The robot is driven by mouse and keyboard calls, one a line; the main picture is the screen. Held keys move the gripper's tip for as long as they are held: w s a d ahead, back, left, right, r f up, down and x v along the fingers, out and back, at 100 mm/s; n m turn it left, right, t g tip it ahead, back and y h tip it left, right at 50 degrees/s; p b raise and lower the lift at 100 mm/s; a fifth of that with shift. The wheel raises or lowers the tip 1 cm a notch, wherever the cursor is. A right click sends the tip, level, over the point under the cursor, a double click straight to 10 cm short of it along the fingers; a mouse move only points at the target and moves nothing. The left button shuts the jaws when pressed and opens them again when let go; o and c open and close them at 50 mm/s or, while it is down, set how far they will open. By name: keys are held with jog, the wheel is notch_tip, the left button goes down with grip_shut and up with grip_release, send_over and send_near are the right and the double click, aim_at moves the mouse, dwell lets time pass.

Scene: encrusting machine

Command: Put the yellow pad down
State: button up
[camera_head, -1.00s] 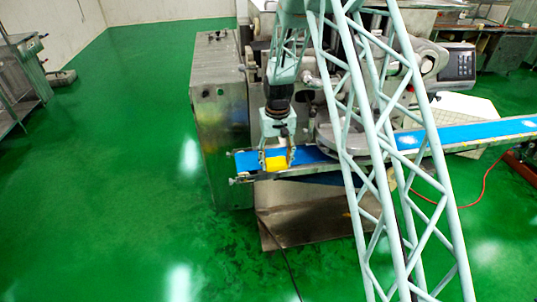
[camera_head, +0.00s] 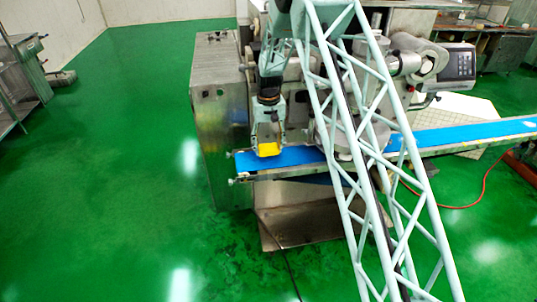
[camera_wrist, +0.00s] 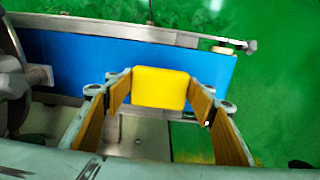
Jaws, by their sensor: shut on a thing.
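The yellow pad (camera_head: 268,149) is between the fingers of my gripper (camera_head: 267,145), near the left end of the blue conveyor belt (camera_head: 302,156). In the wrist view the pad (camera_wrist: 160,88) is a rounded yellow block. The tan finger pads of my gripper (camera_wrist: 161,92) are shut on its left and right sides. In that view the pad overlaps the near edge of the blue belt (camera_wrist: 85,58). In the head view it appears by the belt's far edge. The pad looks a little above the belt, but the exact gap is hard to tell.
The steel machine body (camera_head: 219,120) stands behind and left of the belt's end. A control panel (camera_head: 459,63) is at the upper right. A red cable (camera_head: 484,185) lies on the green floor. The left part of the belt is clear.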

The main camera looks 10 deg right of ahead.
aim_at(268, 149)
jog(key=shift+f, duration=0.1)
jog(key=shift+f, duration=1.65)
jog(key=shift+f, duration=0.15)
jog(key=o, duration=0.8)
jog(key=shift+r, duration=3.9)
